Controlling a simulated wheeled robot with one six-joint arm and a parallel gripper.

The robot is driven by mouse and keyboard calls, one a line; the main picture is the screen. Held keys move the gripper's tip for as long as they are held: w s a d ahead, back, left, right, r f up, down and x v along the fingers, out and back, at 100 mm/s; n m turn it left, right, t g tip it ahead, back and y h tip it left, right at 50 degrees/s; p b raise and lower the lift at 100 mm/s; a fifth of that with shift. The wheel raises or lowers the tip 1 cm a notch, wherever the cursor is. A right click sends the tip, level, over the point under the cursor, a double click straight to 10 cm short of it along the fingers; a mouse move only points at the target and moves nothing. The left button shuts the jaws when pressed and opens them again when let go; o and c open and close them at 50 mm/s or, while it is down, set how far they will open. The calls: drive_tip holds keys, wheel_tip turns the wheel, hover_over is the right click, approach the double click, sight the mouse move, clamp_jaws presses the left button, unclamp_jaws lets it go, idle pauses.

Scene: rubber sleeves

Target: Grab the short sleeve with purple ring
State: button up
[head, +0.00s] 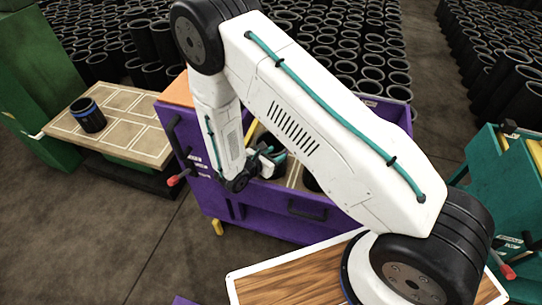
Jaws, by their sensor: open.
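My white arm reaches down into the purple cart (255,215). My gripper (268,163), with dark and teal parts, is small in the head view, low inside the cart and partly covered by my arm. It is open; I cannot tell whether anything stands between its fingers. A dark sleeve (310,181) shows just right of it, mostly hidden behind my arm, with no ring colour visible. A short black sleeve (88,114) with a blue-looking ring stands upright on the wooden table at left, well apart from my gripper. I cannot make out a purple ring anywhere.
The wooden table (125,135) has marked squares and is mostly bare. A green cabinet (40,90) stands beside it. Many black sleeves (340,60) stand packed behind the cart. A teal cart (490,180) is at right. Open floor (100,235) lies front left.

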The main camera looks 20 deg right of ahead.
sight(284, 150)
drive_tip(key=x, duration=0.3)
drive_tip(key=shift+d+f, duration=0.15)
drive_tip(key=shift+c, duration=0.2)
clamp_jaws()
drive_tip(key=shift+f, duration=0.1)
idle(1.0)
